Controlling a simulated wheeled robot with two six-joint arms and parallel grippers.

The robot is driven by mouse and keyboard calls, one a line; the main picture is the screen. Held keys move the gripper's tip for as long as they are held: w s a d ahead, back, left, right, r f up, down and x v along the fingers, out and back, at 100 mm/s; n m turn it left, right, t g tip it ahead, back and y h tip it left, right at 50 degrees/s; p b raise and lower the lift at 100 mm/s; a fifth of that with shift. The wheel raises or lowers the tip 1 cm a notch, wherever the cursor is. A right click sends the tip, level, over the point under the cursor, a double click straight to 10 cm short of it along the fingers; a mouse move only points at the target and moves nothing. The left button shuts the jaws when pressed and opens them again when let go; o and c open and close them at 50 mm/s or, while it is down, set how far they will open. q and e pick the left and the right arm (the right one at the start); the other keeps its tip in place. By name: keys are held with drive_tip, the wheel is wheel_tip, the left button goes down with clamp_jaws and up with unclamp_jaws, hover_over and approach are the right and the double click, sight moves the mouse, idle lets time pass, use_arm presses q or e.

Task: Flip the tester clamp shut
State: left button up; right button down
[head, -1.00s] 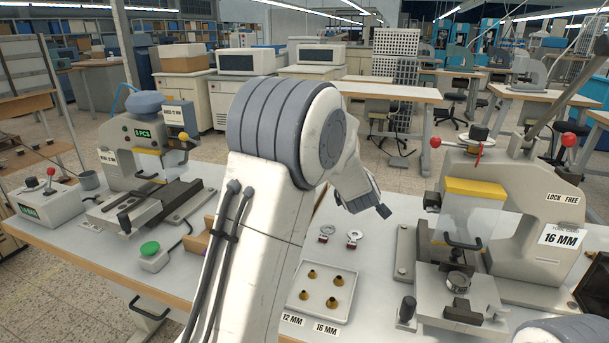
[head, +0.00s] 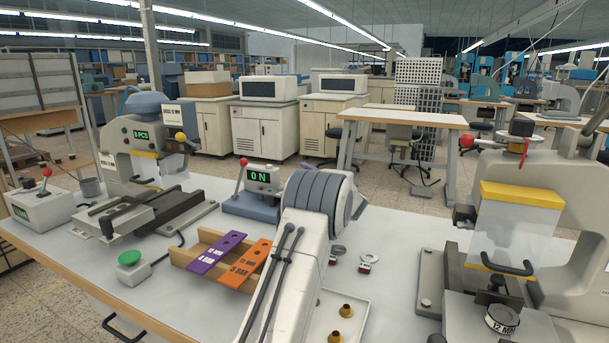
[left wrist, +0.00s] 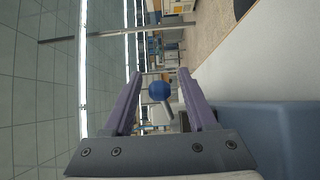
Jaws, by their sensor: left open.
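A blue-grey unit (head: 252,205) with a green "ON" display and a red-knobbed lever (head: 241,174) stands mid-table in the head view. I cannot tell for sure whether it is the tester, and no clamp is clearly made out. My right gripper is not in view.
A blue-grey surface (left wrist: 275,125) is close on the right of the left wrist view. Purple (head: 216,251) and orange (head: 246,264) strips lie on a wooden holder left of my arm. Presses stand at left (head: 150,140) and right (head: 565,190). A parts tray (head: 362,318) lies right of my arm.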

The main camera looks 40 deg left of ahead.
use_arm(q)
drive_tip(key=shift+x, duration=0.95)
clamp_jaws()
drive_tip(key=shift+r+p, duration=0.2)
drive_tip(key=shift+p, duration=0.3)
drive_tip(key=n+g+p, duration=0.1)
drive_tip(key=p, duration=0.1)
drive_tip(key=a+n+g+y+p, duration=0.1)
drive_tip(key=g, duration=0.1)
drive_tip(key=shift+r+p, duration=0.15)
drive_tip(key=shift+p, duration=0.2)
drive_tip(key=shift+s+a+n+g+y+p, duration=0.1)
drive_tip(key=shift+a+n+g+y+p, duration=0.15)
drive_tip(key=shift+n+g+p, duration=0.45)
drive_tip(key=shift+s+a+n+g+y+p, duration=0.15)
drive_tip(key=shift+a+n+g+p, duration=0.2)
drive_tip(key=shift+g, duration=0.65)
drive_tip(key=shift+s+f+n+g, duration=0.1)
drive_tip(key=shift+f+n+g, duration=0.25)
drive_tip(key=shift+g, duration=0.15)
